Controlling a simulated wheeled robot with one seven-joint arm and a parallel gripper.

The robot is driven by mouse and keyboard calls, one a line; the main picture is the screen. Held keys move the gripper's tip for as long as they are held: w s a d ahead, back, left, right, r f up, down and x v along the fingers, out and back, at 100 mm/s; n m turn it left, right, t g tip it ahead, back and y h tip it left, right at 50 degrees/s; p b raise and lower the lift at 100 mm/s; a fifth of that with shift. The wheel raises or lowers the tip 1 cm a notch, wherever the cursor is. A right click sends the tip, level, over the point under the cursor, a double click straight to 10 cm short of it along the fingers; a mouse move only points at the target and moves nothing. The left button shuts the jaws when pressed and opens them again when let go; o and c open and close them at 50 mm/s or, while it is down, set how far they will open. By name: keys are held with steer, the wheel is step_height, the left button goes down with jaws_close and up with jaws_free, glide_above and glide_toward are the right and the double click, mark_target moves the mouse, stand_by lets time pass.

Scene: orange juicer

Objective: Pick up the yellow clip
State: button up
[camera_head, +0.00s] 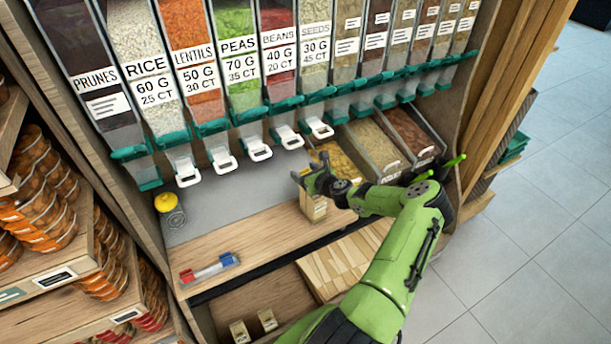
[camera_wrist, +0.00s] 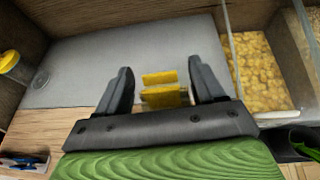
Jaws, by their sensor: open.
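The yellow clip (camera_wrist: 160,78) shows in the wrist view as two short yellow bars, one above the other. It lies between the two dark fingers of my gripper (camera_wrist: 160,68), with gaps on both sides. My gripper is open. In the head view my gripper (camera_head: 308,179) is over the counter in front of the dispensers, and I cannot make out the clip there. A small tan packet (camera_head: 313,207) stands just below my gripper in the head view. Whether the clip touches anything is unclear.
A yellow-lidded jar (camera_head: 168,203) stands at the left of the grey surface (camera_head: 225,197). Red and blue markers (camera_head: 209,269) lie at the front left. Food bins (camera_head: 374,148) stand at the right, below the row of dispensers (camera_head: 238,70). The grey surface's middle is clear.

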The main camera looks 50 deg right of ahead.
steer(key=shift+c, duration=0.8)
steer(key=c, duration=0.9)
